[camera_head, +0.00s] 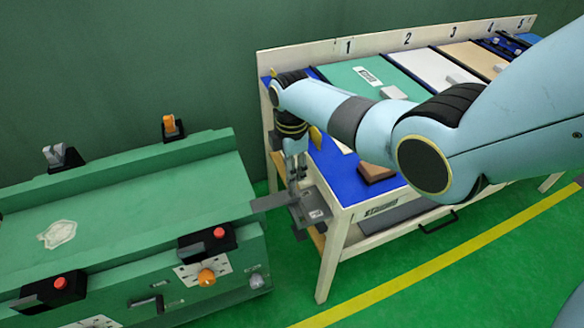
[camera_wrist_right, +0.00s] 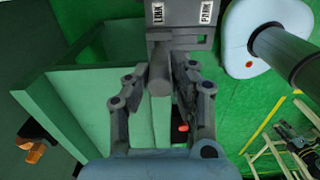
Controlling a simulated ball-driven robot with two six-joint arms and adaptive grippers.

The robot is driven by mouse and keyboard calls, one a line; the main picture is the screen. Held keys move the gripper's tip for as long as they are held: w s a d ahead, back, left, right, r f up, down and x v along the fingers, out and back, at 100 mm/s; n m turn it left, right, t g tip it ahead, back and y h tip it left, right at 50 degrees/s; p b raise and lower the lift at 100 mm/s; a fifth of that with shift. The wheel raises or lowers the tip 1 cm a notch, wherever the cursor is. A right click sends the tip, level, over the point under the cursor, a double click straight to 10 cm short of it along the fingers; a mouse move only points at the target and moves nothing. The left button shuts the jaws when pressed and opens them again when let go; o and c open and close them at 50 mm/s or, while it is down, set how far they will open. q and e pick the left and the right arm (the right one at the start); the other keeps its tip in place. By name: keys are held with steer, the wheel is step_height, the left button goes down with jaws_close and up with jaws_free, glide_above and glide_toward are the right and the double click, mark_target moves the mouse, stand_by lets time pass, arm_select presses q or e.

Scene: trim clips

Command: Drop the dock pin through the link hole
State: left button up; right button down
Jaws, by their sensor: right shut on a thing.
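My right gripper (camera_head: 297,180) points down beside the right end of the green machine and is shut on the grey dock pin. In the right wrist view the pin (camera_wrist_right: 160,82) shows as a round grey shaft between the two fingers. A grey bracket (camera_head: 312,207) lies just below the gripper; in the wrist view its plate (camera_wrist_right: 180,35) carries the labels LINK and PARK. A flat grey bar (camera_head: 270,202) runs from the machine toward the bracket. The link hole is hidden, and I cannot tell whether the pin's end is in it. My left gripper is not in view.
The green machine (camera_head: 130,205) stands left, with red-button boxes (camera_head: 218,233), an orange knob (camera_head: 207,277) and clips on top. A numbered workbench (camera_head: 345,215) stands right behind the gripper, with coloured bays and a brown block (camera_head: 376,172). Green floor is free in front.

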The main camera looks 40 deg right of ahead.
steer(key=shift+f+b, duration=1.25)
steer(key=shift+f, duration=0.4)
steer(key=c, duration=1.1)
jaws_free()
steer(key=shift+o, duration=0.2)
steer(key=shift+r, duration=0.15)
step_height(320, 180, up, 12)
steer(key=shift+f, duration=0.1)
